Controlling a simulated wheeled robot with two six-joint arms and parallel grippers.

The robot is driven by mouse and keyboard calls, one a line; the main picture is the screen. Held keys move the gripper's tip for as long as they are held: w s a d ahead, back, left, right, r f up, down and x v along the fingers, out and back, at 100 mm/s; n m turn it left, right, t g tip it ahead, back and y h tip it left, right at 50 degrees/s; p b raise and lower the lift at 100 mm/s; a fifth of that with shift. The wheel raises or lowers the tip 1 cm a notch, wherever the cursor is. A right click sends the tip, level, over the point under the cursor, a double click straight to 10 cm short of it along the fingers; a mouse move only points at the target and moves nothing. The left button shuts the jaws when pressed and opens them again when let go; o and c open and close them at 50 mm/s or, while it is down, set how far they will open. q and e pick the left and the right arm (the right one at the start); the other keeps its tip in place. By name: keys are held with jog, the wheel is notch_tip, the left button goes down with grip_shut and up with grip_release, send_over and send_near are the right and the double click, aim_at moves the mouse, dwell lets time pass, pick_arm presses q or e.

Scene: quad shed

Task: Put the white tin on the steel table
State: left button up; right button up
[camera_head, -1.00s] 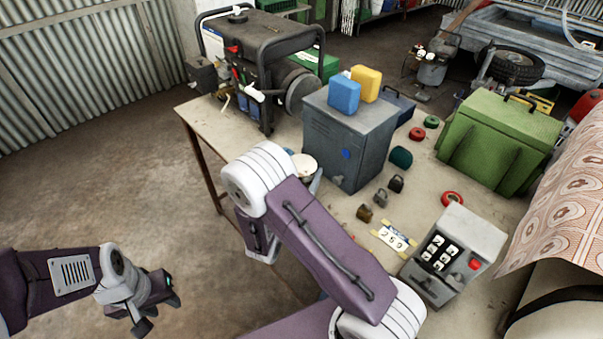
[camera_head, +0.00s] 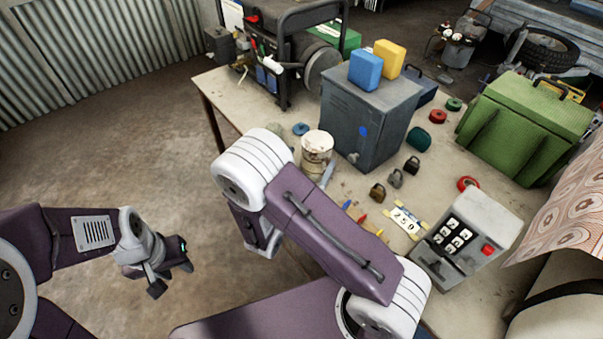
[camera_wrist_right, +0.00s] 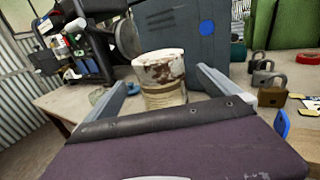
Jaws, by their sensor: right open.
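The white tin (camera_head: 317,147) is a rusty, stained can standing upright on a beige-topped table (camera_head: 225,88), left of a grey metal cabinet. It also shows in the right wrist view (camera_wrist_right: 160,75), between the two fingers of my right gripper (camera_wrist_right: 166,84). That gripper is open, and its fingers point toward the tin. Contact with the tin cannot be made out. In the head view my right arm hides most of this gripper. My left gripper (camera_head: 170,276) hangs over the floor, away from the table. I cannot identify a separate steel table.
The grey cabinet (camera_head: 365,120) stands close right of the tin. A generator (camera_head: 290,55) is behind it, and a blue roll (camera_head: 300,129) lies beside it. Padlocks (camera_head: 395,177), a keypad box (camera_head: 465,238) and a green case (camera_head: 525,120) occupy the right. Floor at left is clear.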

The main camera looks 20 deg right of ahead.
jog(key=v, duration=0.6)
jog(key=shift+s, duration=0.15)
